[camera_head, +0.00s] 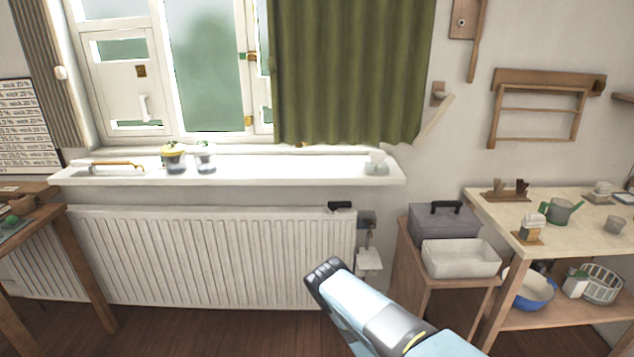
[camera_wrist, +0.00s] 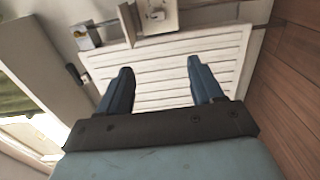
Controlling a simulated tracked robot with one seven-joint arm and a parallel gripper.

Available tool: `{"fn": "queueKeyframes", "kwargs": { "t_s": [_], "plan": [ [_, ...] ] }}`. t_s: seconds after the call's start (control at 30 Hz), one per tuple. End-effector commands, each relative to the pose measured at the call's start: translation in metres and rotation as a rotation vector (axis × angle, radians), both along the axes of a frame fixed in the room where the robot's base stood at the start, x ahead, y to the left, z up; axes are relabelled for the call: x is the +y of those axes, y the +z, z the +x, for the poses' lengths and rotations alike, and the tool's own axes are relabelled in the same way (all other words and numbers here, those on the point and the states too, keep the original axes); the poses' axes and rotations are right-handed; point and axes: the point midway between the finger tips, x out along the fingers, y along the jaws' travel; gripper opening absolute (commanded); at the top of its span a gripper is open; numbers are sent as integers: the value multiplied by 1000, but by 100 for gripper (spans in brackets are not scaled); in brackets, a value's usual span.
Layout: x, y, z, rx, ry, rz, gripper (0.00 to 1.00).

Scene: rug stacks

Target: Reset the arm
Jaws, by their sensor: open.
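My gripper (camera_wrist: 158,82) shows in the wrist view with its two dark blue fingers spread apart and nothing between them. Beyond the fingers is the white ribbed radiator (camera_wrist: 165,50). In the head view my arm reaches up from the bottom edge, right of the middle, and its dark end (camera_head: 325,272) is in front of the radiator's right end. The fingers cannot be made out clearly in the head view.
A white windowsill (camera_head: 235,174) with jars runs above the radiator (camera_head: 200,260). Right of my arm a small stand holds a grey toolbox (camera_head: 443,226) and a white bin (camera_head: 460,258). A workbench (camera_head: 500,213) is at the far right, a wooden table (camera_head: 75,250) at the left.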

Motion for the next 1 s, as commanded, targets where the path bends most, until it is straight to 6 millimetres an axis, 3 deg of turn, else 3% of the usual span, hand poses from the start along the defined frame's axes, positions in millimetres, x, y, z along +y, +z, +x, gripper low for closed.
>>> {"fn": "queueKeyframes", "kwargs": {
  "t_s": [0.57,0.67,1.0],
  "plan": [
    [0,53,58,64,-111,149,66],
    [3,72,73,83,-139,200,66],
    [8,160,129,177,-254,425,66]
  ]
}}
